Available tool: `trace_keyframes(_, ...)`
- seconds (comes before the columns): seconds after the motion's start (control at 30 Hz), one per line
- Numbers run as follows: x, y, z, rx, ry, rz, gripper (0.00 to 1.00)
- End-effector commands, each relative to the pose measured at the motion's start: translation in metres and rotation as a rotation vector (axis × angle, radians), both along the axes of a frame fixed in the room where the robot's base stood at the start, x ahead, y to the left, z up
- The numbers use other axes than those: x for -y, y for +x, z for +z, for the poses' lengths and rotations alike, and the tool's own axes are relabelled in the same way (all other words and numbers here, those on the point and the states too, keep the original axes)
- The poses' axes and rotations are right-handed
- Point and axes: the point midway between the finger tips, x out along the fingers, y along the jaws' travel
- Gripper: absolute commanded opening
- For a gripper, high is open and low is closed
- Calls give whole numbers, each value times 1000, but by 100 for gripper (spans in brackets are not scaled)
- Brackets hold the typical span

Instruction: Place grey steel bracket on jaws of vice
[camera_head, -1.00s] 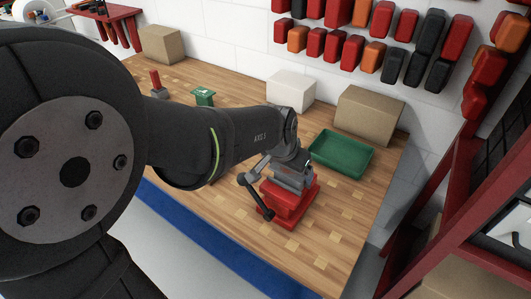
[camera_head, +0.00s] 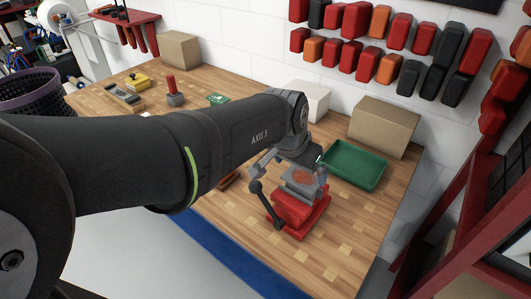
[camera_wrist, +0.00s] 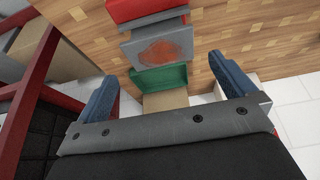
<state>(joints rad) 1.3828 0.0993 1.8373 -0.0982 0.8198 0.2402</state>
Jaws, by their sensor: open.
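The grey steel bracket (camera_head: 296,184) lies on top of the red vice (camera_head: 300,217), over its jaws. The bracket's upper face has a rusty orange patch. In the wrist view the bracket (camera_wrist: 160,48) shows as a flat grey plate, with the red vice (camera_wrist: 145,10) behind it at the top edge. My gripper (camera_wrist: 168,90) is open, its two blue fingers wide apart and empty. The bracket lies beyond the fingertips, and neither finger appears to touch it. In the head view my wrist is just behind the vice and partly hides the fingers; the jaws are mostly covered.
A green tray (camera_head: 354,166) lies behind and right of the vice, near a cardboard box (camera_head: 384,127) and a white box (camera_head: 314,100). The vice's dark handle (camera_head: 264,203) sticks out to the front left. The front-right bench top is clear.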

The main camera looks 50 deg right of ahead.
Motion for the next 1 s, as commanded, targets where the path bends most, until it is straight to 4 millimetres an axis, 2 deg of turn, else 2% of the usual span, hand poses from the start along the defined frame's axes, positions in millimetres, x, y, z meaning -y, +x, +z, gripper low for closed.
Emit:
trace_keyframes(0.03, -4, 0, 11, 1, -4, 0, 100)
trace_keyframes(0.2, -14, 0, 35, 1, -3, 0, 100)
trace_keyframes(0.4, -20, 0, 48, 1, 0, 0, 100)
trace_keyframes(0.77, -20, 0, 48, 0, 1, 0, 100)
trace_keyframes(0.87, -18, 0, 43, 0, 2, 0, 100)
trace_keyframes(1.0, -11, 0, 25, -1, 5, 0, 100)
